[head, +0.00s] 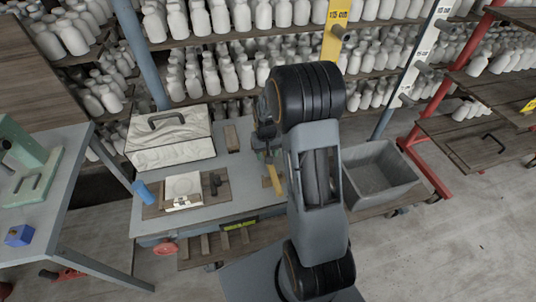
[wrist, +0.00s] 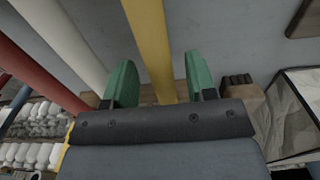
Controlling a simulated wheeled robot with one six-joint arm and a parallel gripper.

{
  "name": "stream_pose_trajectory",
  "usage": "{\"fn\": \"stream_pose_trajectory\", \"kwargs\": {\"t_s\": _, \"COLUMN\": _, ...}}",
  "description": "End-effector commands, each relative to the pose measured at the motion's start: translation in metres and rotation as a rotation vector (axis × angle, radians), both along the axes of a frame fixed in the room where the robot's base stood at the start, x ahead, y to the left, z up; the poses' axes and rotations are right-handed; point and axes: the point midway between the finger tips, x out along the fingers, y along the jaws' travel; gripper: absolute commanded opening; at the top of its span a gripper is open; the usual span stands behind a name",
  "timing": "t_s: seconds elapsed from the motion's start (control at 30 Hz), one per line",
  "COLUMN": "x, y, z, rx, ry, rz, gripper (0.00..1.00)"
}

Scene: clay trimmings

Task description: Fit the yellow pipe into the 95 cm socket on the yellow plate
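The yellow pipe (wrist: 150,45) runs down the middle of the wrist view, between the green fingers of my gripper (wrist: 161,82). The fingers are apart, with a gap visible on each side of the pipe. In the head view a short piece of the yellow pipe (head: 273,180) shows over the bench; my arm hides the rest. My gripper (head: 266,145) is partly hidden there behind my arm. The yellow plate (head: 334,38) stands upright before the bottle shelves, with a dark-printed label and a grey socket.
The bench (head: 215,200) also holds a pale case (head: 170,140), a board and a blue cup (head: 144,192). A grey bin (head: 382,172) stands right. A white plate (head: 425,50) stands beyond it.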

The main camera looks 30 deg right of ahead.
Motion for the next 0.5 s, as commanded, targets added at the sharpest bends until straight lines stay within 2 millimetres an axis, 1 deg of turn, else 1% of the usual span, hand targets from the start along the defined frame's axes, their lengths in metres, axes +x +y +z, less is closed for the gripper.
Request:
{"fn": "stream_pose_trajectory", "kwargs": {"t_s": 0.03, "x": 0.0000, "y": 0.0000, "z": 0.0001, "rx": 0.000, "ry": 0.000, "rz": 0.000, "gripper": 0.46}}
{"fn": "stream_pose_trajectory", "kwargs": {"t_s": 0.07, "x": 0.0000, "y": 0.0000, "z": 0.0002, "rx": 0.000, "ry": 0.000, "rz": 0.000, "gripper": 0.43}}
{"fn": "stream_pose_trajectory", "kwargs": {"t_s": 0.5, "x": 0.0000, "y": -0.0003, "z": 0.0004, "rx": 0.000, "ry": 0.000, "rz": -0.001, "gripper": 0.01}}
